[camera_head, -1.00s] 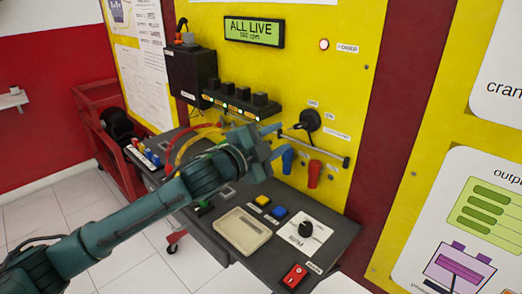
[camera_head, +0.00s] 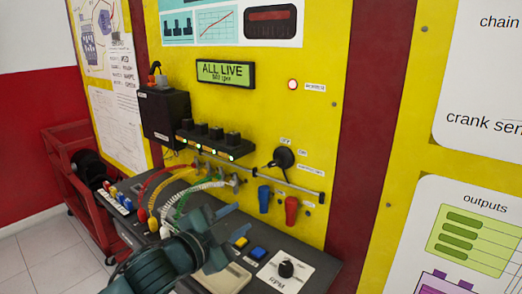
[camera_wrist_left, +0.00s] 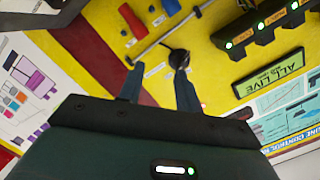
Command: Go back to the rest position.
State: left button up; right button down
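My left gripper (camera_head: 230,222) is in front of the lower part of the yellow trainer panel (camera_head: 352,125), above the grey desk (camera_head: 318,262). In the left wrist view the two fingers of the left gripper (camera_wrist_left: 159,62) stand apart with nothing held between them. The black round knob (camera_wrist_left: 178,58) shows beyond the fingertips there, and the same knob also shows in the head view (camera_head: 283,158). The left arm hides part of the desk. My right gripper is in neither view.
A lit display (camera_head: 225,74) reads ALL LIVE. Coloured leads (camera_head: 165,180) arc from the desk to the panel beside the arm. Blue (camera_head: 264,198) and red (camera_head: 291,210) parts hang below a rail. A red cart (camera_head: 75,165) stands at the left. Open floor shows at lower left.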

pick_arm(q)
jog(key=s+a+f+n+g+y, duration=0.3)
jog(key=s+a+f+n, duration=0.15)
jog(key=s+f, duration=0.45)
jog(key=s+a+f+n+g+y, duration=0.2)
jog(key=s+a+f+n+g, duration=0.25)
jog(key=s+f, duration=0.4)
jog(key=s+a+f+n+g+y, duration=0.35)
jog(key=s+f+n, duration=0.2)
jog(key=s, duration=0.55)
jog(key=w+d+f+m+t+h, duration=0.1)
jog(key=w+d+f+t+h, duration=0.2)
jog(key=w+d+f+t, duration=0.2)
jog(key=f+t, duration=0.1)
jog(key=t, duration=0.1)
jog(key=shift+w+d+f+m+t, duration=0.2)
jog(key=shift+w+d+m+t, duration=0.1)
jog(key=shift+w+d+m, duration=0.05)
jog(key=shift+h, duration=0.25)
jog(key=shift+c, duration=0.2)
